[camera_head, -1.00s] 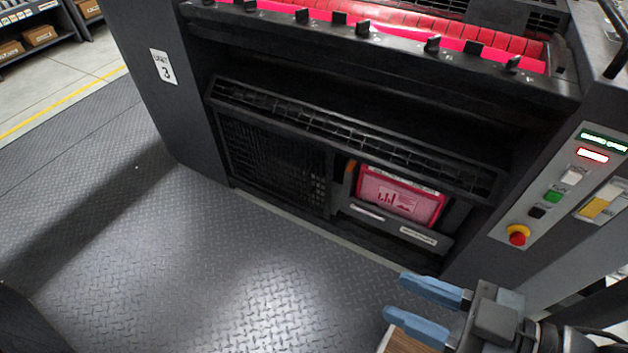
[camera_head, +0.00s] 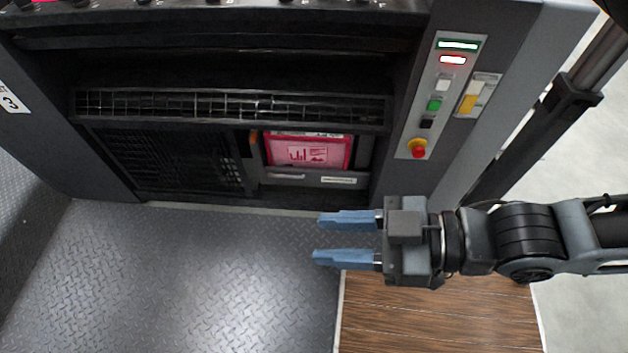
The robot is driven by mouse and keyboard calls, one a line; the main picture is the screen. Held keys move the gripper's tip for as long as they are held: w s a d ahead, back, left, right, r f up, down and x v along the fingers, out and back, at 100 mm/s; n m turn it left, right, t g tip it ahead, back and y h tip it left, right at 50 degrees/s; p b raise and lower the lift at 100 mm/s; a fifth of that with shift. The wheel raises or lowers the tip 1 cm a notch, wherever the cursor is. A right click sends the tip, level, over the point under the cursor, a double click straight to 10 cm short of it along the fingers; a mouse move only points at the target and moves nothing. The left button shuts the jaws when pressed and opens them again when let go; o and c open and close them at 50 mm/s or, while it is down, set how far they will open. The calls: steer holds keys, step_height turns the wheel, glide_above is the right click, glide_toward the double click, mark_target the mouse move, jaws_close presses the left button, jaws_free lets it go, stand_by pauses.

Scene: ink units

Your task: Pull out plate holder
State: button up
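The plate holder (camera_head: 316,179) is a dark tray low in the front of the black ink unit, with light labels along its front edge. A pink-red plate (camera_head: 307,152) with a printed chart stands in it. An orange part (camera_head: 253,138) shows at the plate's left edge. The holder sits inside the unit's lower recess. My gripper (camera_head: 331,239) has two blue fingers pointing left, spread apart and empty. In the picture it is below and slightly right of the holder, apart from it.
A control panel (camera_head: 440,97) with a red emergency knob (camera_head: 418,148) is right of the recess. A black grille (camera_head: 172,158) is left of the holder. A wooden surface (camera_head: 430,315) lies below my gripper. The metal-plate floor (camera_head: 190,280) in front is clear.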

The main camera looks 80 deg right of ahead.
steer(key=w+d+f+h+b, duration=0.1)
steer(key=f+b, duration=0.1)
steer(key=f, duration=0.5)
steer(key=w+d+f+h+b, duration=0.1)
steer(key=w+d+f+b, duration=0.1)
steer(key=f, duration=0.5)
steer(key=w+d+f+n+h+b, duration=0.1)
steer(key=w+f+b, duration=0.1)
steer(key=f+b, duration=0.2)
steer(key=shift+w+d+f+h, duration=0.1)
steer(key=shift+d+f+h, duration=0.1)
steer(key=shift+f, duration=0.7)
steer(key=shift+w+d+f+h, duration=0.1)
steer(key=shift+d+f, duration=0.05)
steer(key=shift+f, duration=0.75)
steer(key=n+g+h+b, duration=0.3)
steer(key=g+h+b, duration=0.55)
steer(key=b, duration=1.25)
glide_toward(286, 176)
step_height(286, 176, down, 3)
steer(key=t+h, duration=0.1)
steer(key=h, duration=0.1)
steer(key=shift+n, duration=0.3)
steer(key=b+x, duration=0.4)
steer(key=x, duration=0.5)
steer(key=shift+w+d+b, duration=0.15)
steer(key=shift+d+b, duration=0.15)
steer(key=shift+r, duration=0.1)
steer(key=shift+c, duration=0.3)
jaws_close()
